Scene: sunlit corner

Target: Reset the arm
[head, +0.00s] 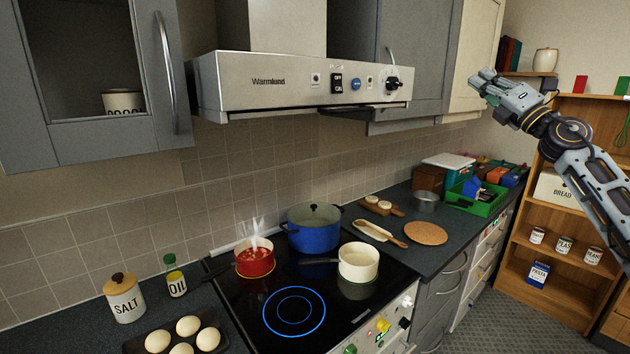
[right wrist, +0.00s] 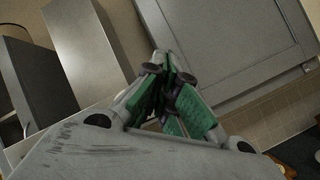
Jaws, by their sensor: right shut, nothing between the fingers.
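My right gripper (head: 481,82) is raised at the upper right of the head view, in front of the grey and cream wall cabinets. Its arm comes in from the right edge. In the right wrist view the gripper (right wrist: 170,60) has its fingers together, with nothing between them, and a grey cabinet door (right wrist: 225,45) behind. My left gripper is not in either view.
A range hood (head: 300,82) hangs over the black hob (head: 235,310). A red pot (head: 254,262) steams there beside a blue pot (head: 313,232) and a cream pan (head: 358,262). A wooden shelf (head: 545,255) stands behind my right arm. Free floor (head: 490,325) shows below.

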